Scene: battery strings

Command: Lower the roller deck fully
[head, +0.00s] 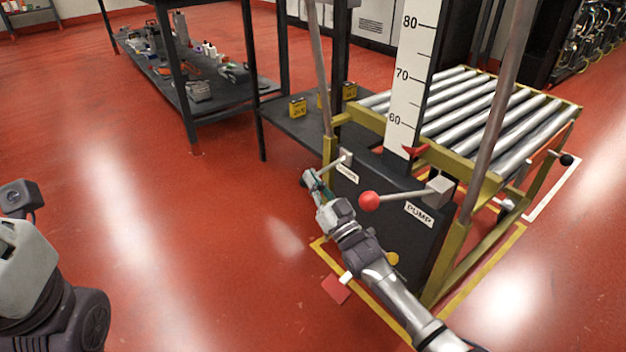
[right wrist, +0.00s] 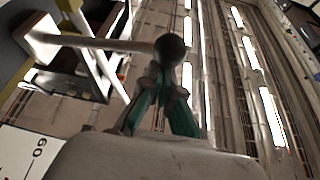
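The roller deck (head: 475,105) is an olive frame with grey rollers. A white scale (head: 412,75) stands at its front, and a red pointer (head: 414,152) sits below the 60 mark. The dark front panel carries a lever with a dark knob (right wrist: 170,48) on the left. The pump lever with a red knob (head: 369,201) is on the right. My right gripper (head: 310,178) is at the dark knob. In the right wrist view its teal fingertips are drawn together right beside the knob; whether they touch it is unclear. The left lever's label is too small to read. Only part of my left arm shows.
A dark low table (head: 290,123) with yellow-and-black batteries stands left of the deck. A dark shelf (head: 215,115) with tools is further back. Yellow floor tape (head: 478,270) edges the deck. The red floor at left is clear.

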